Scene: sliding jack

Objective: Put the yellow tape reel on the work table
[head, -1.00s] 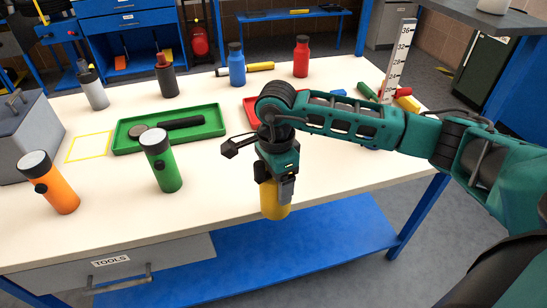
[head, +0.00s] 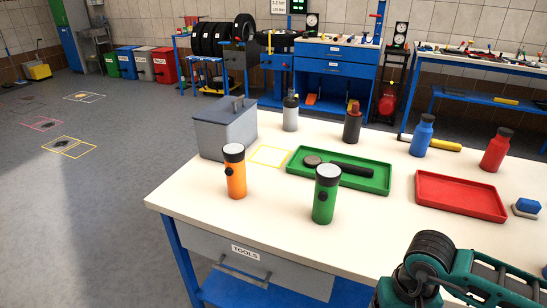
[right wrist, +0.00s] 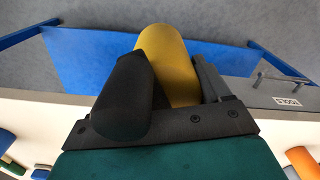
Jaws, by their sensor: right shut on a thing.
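My right gripper (right wrist: 168,82) is shut on the yellow tape reel (right wrist: 172,55), which looks like a smooth yellow cylinder in the right wrist view. A dark finger covers part of it. Below it in that view are the blue lower shelf and the front of the table, so it hangs by the front edge. The work table (head: 400,225) has a pale top and fills the head view's lower right. Only my right arm shows there, at the bottom right; its gripper and the reel are out of that view. My left gripper is not in view.
An orange flashlight (head: 236,178), a green flashlight (head: 325,200), a grey box (head: 222,135), a green tray (head: 379,182) and a red tray (head: 455,205) stand on the table. Bottles line its back. A yellow outlined square (head: 268,156) is empty. The front middle is bare.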

